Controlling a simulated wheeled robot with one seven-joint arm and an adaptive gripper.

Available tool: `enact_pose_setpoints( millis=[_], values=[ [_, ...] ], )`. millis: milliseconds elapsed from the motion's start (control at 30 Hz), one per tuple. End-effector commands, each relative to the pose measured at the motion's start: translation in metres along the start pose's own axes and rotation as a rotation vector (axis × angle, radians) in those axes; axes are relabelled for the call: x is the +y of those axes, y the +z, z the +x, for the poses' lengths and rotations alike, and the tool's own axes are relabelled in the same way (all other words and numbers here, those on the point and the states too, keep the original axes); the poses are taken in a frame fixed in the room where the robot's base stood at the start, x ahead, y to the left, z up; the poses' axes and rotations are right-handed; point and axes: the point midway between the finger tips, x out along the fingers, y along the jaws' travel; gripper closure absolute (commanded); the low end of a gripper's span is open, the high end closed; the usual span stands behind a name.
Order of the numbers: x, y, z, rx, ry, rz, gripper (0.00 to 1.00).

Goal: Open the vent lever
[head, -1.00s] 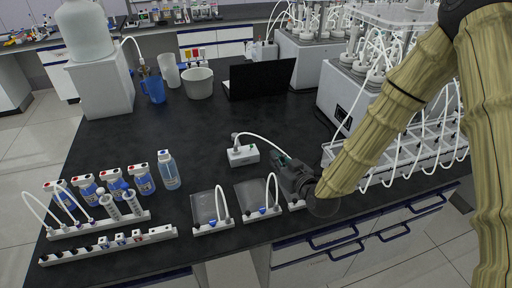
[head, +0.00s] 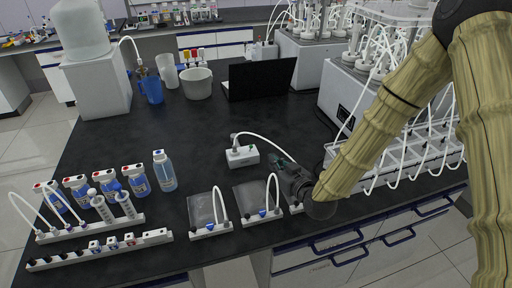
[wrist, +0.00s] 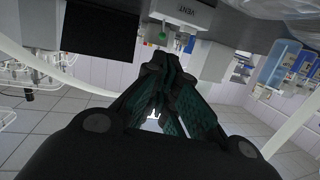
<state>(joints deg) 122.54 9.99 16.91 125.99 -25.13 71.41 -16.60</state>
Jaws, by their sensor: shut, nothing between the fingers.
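The vent box (head: 242,156) is a small white block on the black bench, with a white tube curving from its top toward my gripper. In the wrist view the box (wrist: 182,13) shows upside down at the top, with the word VENT on its face. Small fittings, one of them green (wrist: 163,36), stick out below it; I cannot tell which is the lever or how it is set. My gripper (head: 280,161) is right of the box in the head view. In the wrist view its dark fingers (wrist: 164,60) are together, empty, with tips just short of the fittings.
Blue-labelled bottles (head: 107,185) and a white rack (head: 100,250) stand at left. A black laptop (head: 262,80) is behind, and a tube-filled rack (head: 410,160) is at right. The bench middle is clear.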

Motion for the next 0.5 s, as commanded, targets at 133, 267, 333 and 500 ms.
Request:
enact_pose_setpoints(
  millis=[133, 267, 333, 500],
  values=[
    [0.0, -0.002, 0.019, 0.0, 0.001, 0.001, 1.0],
    [0.0, -0.002, 0.041, 0.0, 0.002, 0.001, 1.0],
    [0.001, -0.002, 0.052, 0.0, 0.001, 0.001, 1.0],
    [0.0, -0.002, 0.08, 0.0, 0.001, 0.001, 1.0]
  ],
)
